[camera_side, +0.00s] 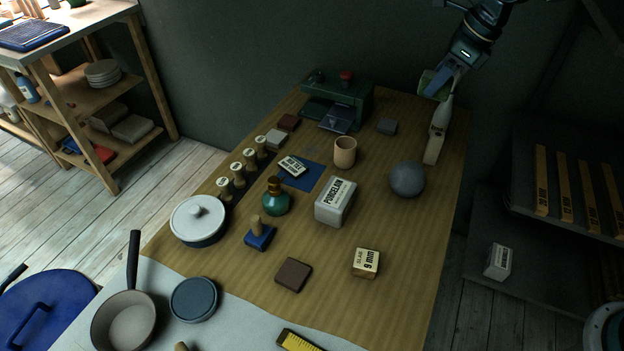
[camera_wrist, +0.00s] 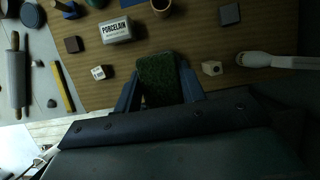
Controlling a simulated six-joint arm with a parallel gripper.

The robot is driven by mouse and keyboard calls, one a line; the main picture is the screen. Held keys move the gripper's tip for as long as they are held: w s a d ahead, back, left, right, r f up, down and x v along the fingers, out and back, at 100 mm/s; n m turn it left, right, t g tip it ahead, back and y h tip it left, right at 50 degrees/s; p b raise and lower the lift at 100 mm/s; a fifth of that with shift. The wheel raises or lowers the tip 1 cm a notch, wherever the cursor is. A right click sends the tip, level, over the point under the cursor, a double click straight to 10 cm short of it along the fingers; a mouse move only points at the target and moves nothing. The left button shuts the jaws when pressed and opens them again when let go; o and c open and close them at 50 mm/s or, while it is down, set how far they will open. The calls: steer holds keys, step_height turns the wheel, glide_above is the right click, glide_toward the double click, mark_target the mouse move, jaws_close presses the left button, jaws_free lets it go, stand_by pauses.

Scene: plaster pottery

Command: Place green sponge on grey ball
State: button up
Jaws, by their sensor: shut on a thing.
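A green sponge (camera_wrist: 158,80) is held between the two fingers of my gripper (camera_wrist: 160,92) in the wrist view, with its broad dark green face showing. In the side view my gripper (camera_side: 438,90) is at the upper right, above the far right part of the table, and the sponge (camera_side: 428,82) shows partly at its fingers. The grey ball (camera_side: 407,178) rests on the right side of the table in the side view, below and a little left of my gripper, clear of the sponge. I cannot make out the ball in the wrist view.
A porcelain block (camera_side: 335,203) and a tan cup (camera_side: 345,152) stand left of the ball. The 9 mm slab box (camera_side: 366,263) is nearer. Table just in front of the ball is clear.

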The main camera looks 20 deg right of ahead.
step_height(320, 180, down, 16)
steer(key=shift+r, duration=0.1)
stand_by(0.5)
steer(key=shift+f, duration=2.15)
steer(key=shift+f, duration=0.1)
steer(key=o, duration=0.9)
steer(key=shift+o, duration=0.2)
steer(key=v, duration=1.2)
